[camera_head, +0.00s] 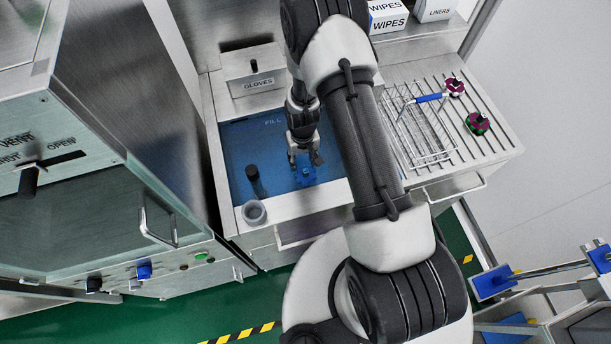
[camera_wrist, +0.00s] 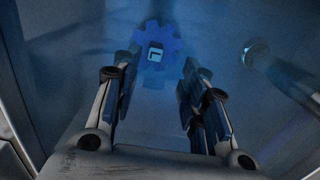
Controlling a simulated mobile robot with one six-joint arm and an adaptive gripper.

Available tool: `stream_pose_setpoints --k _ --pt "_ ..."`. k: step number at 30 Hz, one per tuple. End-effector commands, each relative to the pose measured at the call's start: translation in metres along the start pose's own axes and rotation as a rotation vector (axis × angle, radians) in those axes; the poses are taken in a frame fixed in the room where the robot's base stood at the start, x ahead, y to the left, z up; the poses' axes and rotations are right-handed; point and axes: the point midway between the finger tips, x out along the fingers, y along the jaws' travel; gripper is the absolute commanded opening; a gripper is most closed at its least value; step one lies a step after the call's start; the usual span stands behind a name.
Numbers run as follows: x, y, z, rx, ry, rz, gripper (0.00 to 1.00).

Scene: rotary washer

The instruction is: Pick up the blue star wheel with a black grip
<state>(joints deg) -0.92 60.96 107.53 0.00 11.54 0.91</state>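The blue star wheel (camera_head: 306,176) lies in the blue basin (camera_head: 237,135) and is partly hidden by my gripper in the head view. In the wrist view the blue star wheel (camera_wrist: 174,44) shows a toothed rim, with a small dark and pale square grip (camera_wrist: 156,52) at its middle. My gripper (camera_head: 305,160) is over the basin, just above the wheel. In the wrist view my gripper (camera_wrist: 158,72) is open and empty, its fingers spread to either side, with the wheel ahead beyond the fingertips. The exact height gap cannot be told.

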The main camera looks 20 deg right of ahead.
Motion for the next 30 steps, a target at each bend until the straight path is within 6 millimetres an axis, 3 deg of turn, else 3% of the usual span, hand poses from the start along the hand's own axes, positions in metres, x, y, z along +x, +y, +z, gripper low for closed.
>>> stream_pose_setpoints --k 8,16,25,30 --pt "0.022 0.002 0.001 0.001 -0.001 0.0 0.4" --pt "0.06 0.008 0.004 0.0 0.0 0.0 0.4" --pt "0.064 0.007 0.004 0.0 0.0 0.0 0.4" --pt "0.064 0.007 0.004 0.0 0.0 0.0 0.29"
